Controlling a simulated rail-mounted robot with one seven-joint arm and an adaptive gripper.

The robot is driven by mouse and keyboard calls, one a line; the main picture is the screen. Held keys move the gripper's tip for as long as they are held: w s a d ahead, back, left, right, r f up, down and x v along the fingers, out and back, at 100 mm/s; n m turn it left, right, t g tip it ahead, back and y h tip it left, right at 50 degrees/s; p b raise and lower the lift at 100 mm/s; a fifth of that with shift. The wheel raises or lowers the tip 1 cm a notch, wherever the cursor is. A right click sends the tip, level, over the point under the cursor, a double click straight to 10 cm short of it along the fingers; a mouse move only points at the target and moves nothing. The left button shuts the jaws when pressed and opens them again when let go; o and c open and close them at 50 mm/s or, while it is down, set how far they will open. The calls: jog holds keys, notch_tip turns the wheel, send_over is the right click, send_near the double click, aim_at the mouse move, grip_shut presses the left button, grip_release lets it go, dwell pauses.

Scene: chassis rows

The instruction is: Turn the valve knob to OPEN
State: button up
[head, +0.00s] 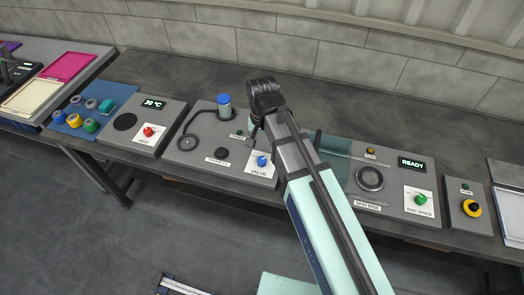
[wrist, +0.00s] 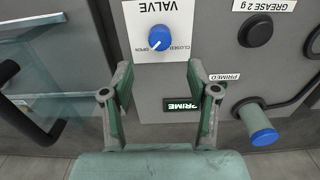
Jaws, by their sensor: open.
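The blue valve knob (head: 262,161) sits on a white VALVE label plate (head: 261,170) on the grey panel. In the wrist view the blue knob (wrist: 160,37) is top centre, with OPEN at its lower left and CLOSED at its lower right. A pale mark on the knob seems to point lower left, toward OPEN. My gripper (wrist: 160,84) is open and empty, its fingers spread wide. The knob lies ahead of the fingertips, roughly centred between them and not touched. In the head view my arm hides most of the gripper.
Near the knob are a PRIME display (wrist: 183,104), a black button (wrist: 256,30) and a blue-capped bottle (wrist: 264,136). A clear guard (wrist: 52,45) with a dark handle stands to the left. The HEAT unit (head: 148,132) and disc-speed unit (head: 421,200) flank the panel.

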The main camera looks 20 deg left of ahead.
jog(key=shift+r, duration=2)
